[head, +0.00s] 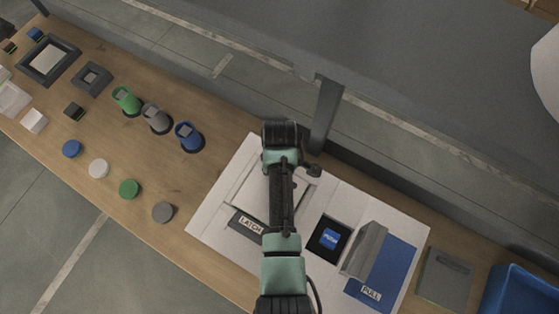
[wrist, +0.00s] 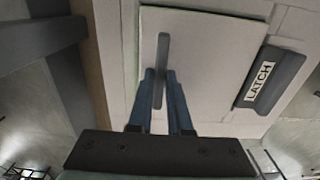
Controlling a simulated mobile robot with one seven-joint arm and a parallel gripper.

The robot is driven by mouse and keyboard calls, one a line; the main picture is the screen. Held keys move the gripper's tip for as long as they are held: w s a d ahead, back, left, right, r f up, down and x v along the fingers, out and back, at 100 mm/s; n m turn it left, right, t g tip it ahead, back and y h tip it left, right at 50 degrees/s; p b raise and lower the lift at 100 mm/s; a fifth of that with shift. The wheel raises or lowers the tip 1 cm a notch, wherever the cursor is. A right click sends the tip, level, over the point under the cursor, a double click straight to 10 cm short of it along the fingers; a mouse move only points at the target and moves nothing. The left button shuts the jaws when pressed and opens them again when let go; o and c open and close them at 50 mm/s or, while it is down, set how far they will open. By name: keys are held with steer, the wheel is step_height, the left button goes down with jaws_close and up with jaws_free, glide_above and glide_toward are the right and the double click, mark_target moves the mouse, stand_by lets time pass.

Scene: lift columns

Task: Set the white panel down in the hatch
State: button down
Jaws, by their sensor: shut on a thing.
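My gripper (wrist: 160,82) is shut on this handle, with one blue finger on each side. In the head view the white panel (head: 246,196) shows to the left of my arm, over the white board (head: 222,212), and the arm hides much of it. A thin greenish line runs along the panel's left edge in the wrist view. The hatch opening is hidden, and I cannot tell whether the panel is seated or just above the board.
A grey latch block (wrist: 270,78) labelled LATCH is beside the panel. Right of my arm are a black recess with a blue block (head: 329,238) and a raised grey flap by a blue PULL area (head: 384,272). Coloured knobs and discs stand left on the wooden bench (head: 200,225).

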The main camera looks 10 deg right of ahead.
steer(key=c, duration=0.8)
jaws_free()
steer(key=shift+o, duration=0.2)
step_height(320, 180, up, 3)
steer(key=p, duration=0.2)
steer(key=shift+f+p, duration=0.1)
steer(key=shift+p, duration=0.3)
steer(key=shift+r, duration=2.1)
